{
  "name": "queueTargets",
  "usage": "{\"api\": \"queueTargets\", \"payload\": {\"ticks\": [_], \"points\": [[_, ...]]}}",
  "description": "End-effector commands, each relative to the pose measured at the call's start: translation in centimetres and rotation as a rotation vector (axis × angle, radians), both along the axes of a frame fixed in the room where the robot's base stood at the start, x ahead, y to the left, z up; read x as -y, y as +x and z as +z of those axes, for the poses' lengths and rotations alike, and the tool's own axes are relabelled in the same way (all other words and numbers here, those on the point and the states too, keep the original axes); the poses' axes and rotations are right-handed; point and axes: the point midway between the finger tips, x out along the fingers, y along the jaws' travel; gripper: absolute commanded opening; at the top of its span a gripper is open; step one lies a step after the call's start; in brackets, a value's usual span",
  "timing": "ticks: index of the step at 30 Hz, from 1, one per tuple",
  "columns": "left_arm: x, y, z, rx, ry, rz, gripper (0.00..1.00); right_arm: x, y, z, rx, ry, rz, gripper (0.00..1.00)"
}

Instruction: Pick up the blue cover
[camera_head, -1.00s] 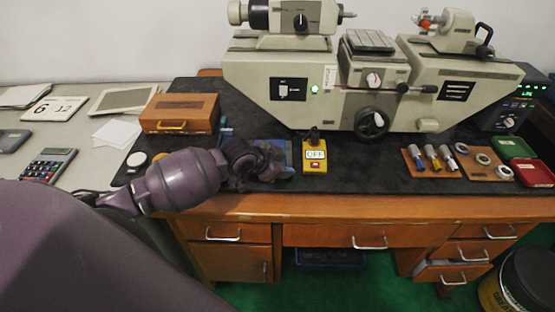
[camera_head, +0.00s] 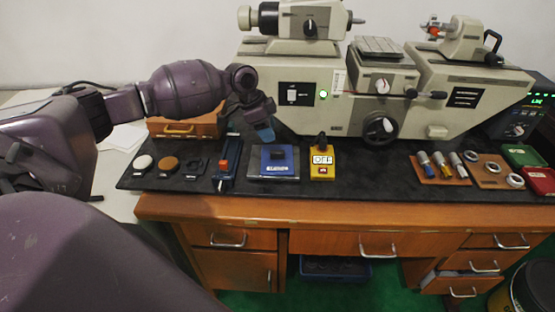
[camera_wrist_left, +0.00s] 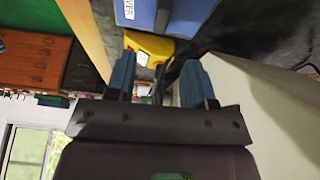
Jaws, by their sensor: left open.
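The blue cover (camera_head: 279,160) is a flat blue block with a dark raised part on top and a white label on its front edge. It lies on the dark bench mat, left of the yellow switch box. My left gripper (camera_head: 263,126) hangs above and behind it, apart from it, with blue fingertips pointing down. In the left wrist view my gripper (camera_wrist_left: 160,82) is open and empty, and the cover (camera_wrist_left: 190,12) shows at the top edge, partly cut off. My right gripper is in neither view.
The yellow switch box (camera_head: 321,163) stands just right of the cover. A blue tool with an orange part (camera_head: 225,165) lies just left, beside several small round pieces. A wooden box (camera_head: 185,126) is behind, and the large grey machine (camera_head: 320,85) stands at the back.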

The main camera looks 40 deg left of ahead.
Motion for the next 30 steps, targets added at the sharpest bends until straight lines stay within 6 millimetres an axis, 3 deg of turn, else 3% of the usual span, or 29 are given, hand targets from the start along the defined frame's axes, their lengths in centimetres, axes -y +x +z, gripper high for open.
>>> {"api": "queueTargets", "payload": {"ticks": [4, 14, 21, 30], "points": [[0.8, 0.5, -2.2, -0.001, -0.002, 0.001, 0.49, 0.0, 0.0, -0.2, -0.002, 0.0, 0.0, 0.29], [1.4, 1.0, -4.3, 0.001, 0.001, 0.002, 0.49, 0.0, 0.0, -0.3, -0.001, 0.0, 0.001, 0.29], [2.4, 1.7, -7.4, 0.0, 0.0, 0.0, 0.49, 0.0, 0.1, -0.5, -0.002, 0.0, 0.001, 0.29], [2.6, 1.8, -8.1, 0.002, 0.001, 0.001, 0.49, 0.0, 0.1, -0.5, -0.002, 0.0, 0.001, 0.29]]}}
